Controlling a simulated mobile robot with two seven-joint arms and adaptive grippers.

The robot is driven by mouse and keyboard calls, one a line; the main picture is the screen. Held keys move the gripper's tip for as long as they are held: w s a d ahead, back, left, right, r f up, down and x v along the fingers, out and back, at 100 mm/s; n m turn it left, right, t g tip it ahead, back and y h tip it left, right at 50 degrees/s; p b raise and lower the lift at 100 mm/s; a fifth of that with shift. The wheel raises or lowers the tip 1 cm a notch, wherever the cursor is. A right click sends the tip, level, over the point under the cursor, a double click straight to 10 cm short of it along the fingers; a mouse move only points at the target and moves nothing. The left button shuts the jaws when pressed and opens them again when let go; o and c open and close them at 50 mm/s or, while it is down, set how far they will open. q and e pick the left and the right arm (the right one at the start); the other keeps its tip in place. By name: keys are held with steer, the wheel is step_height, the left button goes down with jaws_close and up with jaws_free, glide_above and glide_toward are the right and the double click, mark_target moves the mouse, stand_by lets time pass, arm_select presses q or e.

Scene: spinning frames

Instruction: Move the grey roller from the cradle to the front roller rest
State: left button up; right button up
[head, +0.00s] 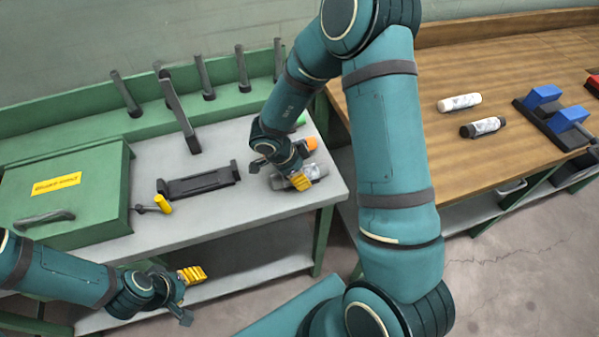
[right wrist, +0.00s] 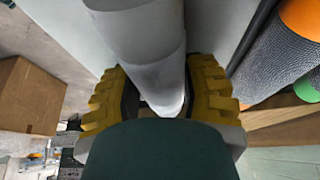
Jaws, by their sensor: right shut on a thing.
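The grey roller (head: 311,173) is at the right end of the grey-topped bench, lying roughly level in the head view. My right gripper (head: 296,180) is shut on it; in the right wrist view the roller (right wrist: 150,50) runs between the yellow fingertips. I cannot tell whether the roller touches its support. A black holder with two raised ends (head: 200,184) stands empty left of my right gripper. I cannot tell whether it is the cradle or the front rest. My left gripper (head: 184,290) is low at the bench's front, with no object seen in it.
An orange-ended roller (head: 309,144) and a green-ended one (head: 301,118) lie just behind the grey roller. A green box (head: 65,195) and a yellow-gripped crank (head: 160,204) stand left. Tall posts (head: 180,115) rise behind. A wooden table (head: 400,130) is at right.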

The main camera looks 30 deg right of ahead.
steer(key=o, duration=1.3)
steer(key=v, duration=1.2)
steer(key=shift+f, duration=0.15)
